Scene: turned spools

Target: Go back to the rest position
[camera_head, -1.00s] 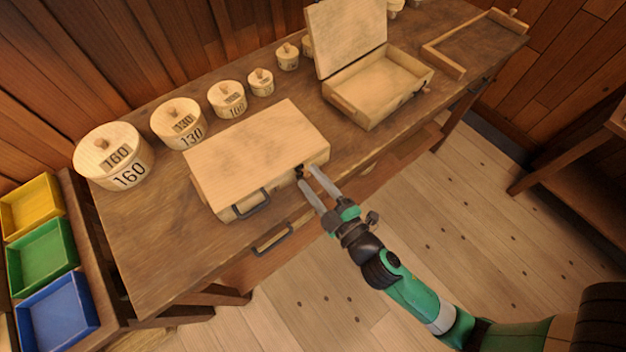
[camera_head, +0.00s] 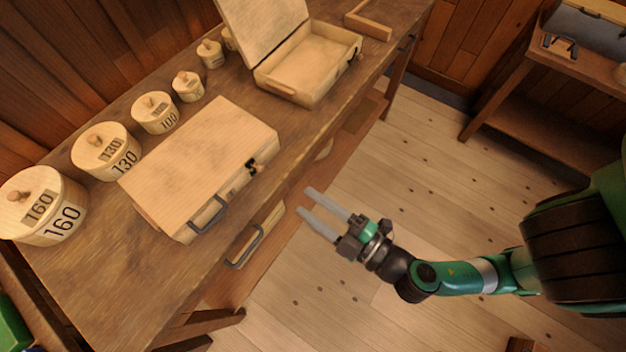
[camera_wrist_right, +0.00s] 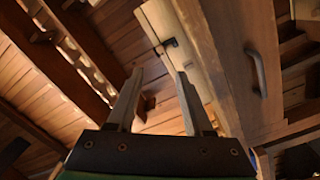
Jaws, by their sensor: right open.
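My right gripper (camera_head: 306,203) is open and empty. In the head view it hangs in front of the table's front edge, over the floor, apart from the closed wooden case. In the right wrist view its two fingers (camera_wrist_right: 160,80) are spread with nothing between them. My left gripper is not in view. The closed wooden case (camera_head: 205,155) lies on the table with its handle and dark latch facing the front edge.
The table (camera_head: 90,270) holds an open wooden case (camera_head: 305,65) and several lidded round boxes, the largest marked 160 (camera_head: 42,205). A drawer handle (camera_head: 244,248) sticks out at the front. A side bench (camera_head: 545,75) stands at right. Floor (camera_head: 420,160) between is clear.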

